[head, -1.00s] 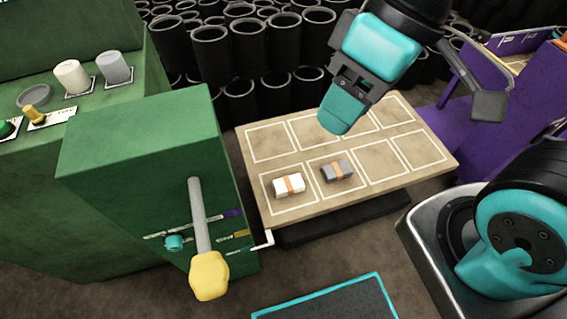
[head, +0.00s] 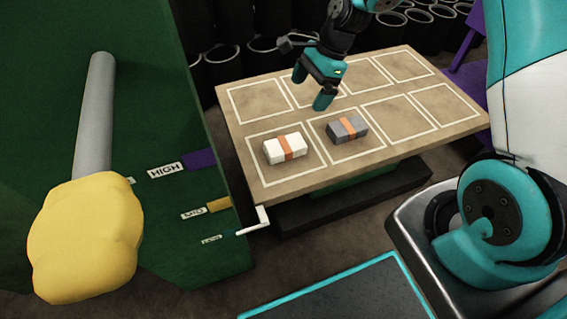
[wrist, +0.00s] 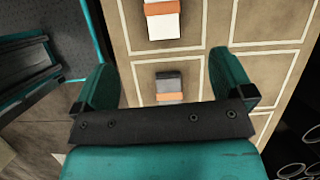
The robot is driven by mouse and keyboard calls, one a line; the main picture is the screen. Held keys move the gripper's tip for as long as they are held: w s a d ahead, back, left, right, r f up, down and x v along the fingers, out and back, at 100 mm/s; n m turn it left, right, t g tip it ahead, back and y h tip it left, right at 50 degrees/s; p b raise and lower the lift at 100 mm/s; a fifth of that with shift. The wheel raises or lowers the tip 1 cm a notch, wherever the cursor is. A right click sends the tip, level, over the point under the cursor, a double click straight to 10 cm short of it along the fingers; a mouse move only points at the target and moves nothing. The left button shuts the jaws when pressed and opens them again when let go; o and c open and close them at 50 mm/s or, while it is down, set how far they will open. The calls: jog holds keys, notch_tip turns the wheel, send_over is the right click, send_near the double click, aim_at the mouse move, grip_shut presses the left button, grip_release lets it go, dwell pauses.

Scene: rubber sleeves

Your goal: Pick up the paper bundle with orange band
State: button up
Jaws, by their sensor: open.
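A white paper bundle with an orange band (head: 285,149) lies in the front-left outlined cell of the tan table (head: 265,184). A grey bundle with an orange band (head: 347,129) lies in the cell to its right. My gripper (head: 312,88) is open and empty, pointing down above the table, behind the bundles in the head view. The white bundle (wrist: 162,22) shows beyond the fingertips near the top edge. Neither bundle is visibly touched.
A green cabinet (head: 165,230) with a yellow-knobbed lever (head: 85,240) stands at the left, close to the table. Black cylinders (head: 264,55) stand behind the table. A teal-edged dark panel (head: 345,295) lies at the front. The other table cells are empty.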

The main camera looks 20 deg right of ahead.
jog(key=b, duration=0.5)
send_over(285, 144)
jog(key=d, duration=0.2)
jog(key=shift+m, duration=0.4)
notch_tip(285, 144, down, 12)
jog(key=shift+f, duration=0.2)
jog(key=shift+b+x, duration=1.25)
jog(key=shift+x, duration=1.65)
jog(key=shift+d+f, duration=0.1)
jog(key=shift+f, duration=0.05)
jog(key=c, duration=1)
